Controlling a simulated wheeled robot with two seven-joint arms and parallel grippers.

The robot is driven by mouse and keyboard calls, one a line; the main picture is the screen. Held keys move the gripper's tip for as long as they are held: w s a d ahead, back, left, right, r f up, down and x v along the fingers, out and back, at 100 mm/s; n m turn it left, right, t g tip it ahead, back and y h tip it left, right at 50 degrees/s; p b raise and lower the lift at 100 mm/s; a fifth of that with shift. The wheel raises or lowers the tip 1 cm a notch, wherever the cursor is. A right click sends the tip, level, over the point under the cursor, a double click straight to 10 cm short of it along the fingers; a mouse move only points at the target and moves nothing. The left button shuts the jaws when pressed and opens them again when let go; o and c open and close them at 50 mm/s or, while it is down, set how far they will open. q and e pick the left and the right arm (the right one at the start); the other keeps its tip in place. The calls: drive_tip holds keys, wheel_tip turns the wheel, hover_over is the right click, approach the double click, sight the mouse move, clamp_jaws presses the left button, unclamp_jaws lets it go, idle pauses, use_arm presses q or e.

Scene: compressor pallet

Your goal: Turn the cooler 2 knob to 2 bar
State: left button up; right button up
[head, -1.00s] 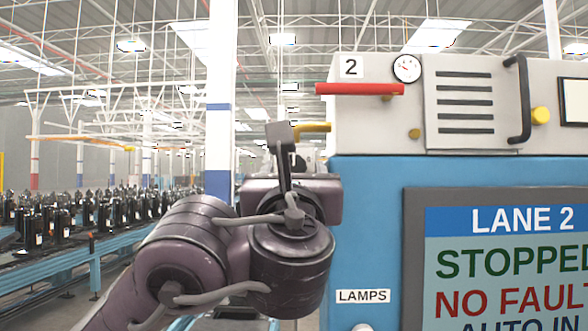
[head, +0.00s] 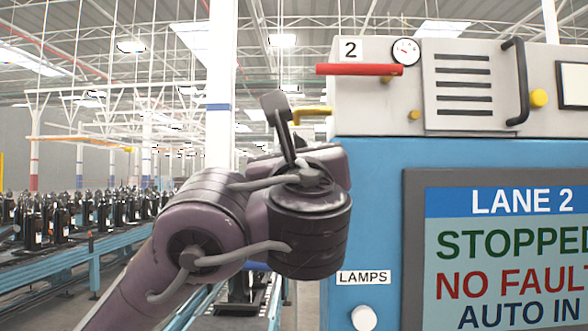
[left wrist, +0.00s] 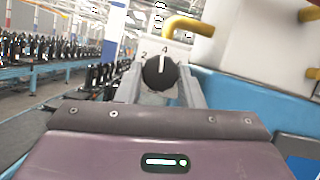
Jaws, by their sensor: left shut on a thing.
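In the left wrist view a black round knob (left wrist: 160,73) with a white pointer line sits between the two grey fingers of my left gripper (left wrist: 159,84). The fingers are shut on it from both sides. The pointer stands about upright in this view, close to the 4 on the pale scale plate (left wrist: 178,49) behind the knob; a 2 shows left of it. In the head view my left gripper (head: 325,163) is at the left side of the cooler marked 2 (head: 374,88); its own wrist hides the fingers and knob. My right gripper is out of view.
A round gauge (head: 405,51), a red bar (head: 360,70) and a yellow pipe (head: 313,112) are on the cooler near my left arm. Below is a blue cabinet with a LANE 2 screen (head: 510,255). A conveyor with compressors (head: 60,215) runs at left.

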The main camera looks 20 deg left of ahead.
use_arm(q)
drive_tip(key=shift+d+r+n+g+y+b, duration=0.1)
drive_tip(key=shift+n+g+y+b, duration=0.85)
drive_tip(key=shift+n, duration=1.25)
drive_tip(key=shift+d+n+g+y+b, duration=0.1)
drive_tip(key=shift+n+g+y+b, duration=0.45)
drive_tip(key=shift+n+b, duration=1.25)
drive_tip(key=shift+d+r+n+g+y+b, duration=0.1)
drive_tip(key=shift+n+g+y+b, duration=0.6)
drive_tip(key=shift+n, duration=1.9)
drive_tip(key=o, duration=1)
drive_tip(key=shift+w, duration=0.1)
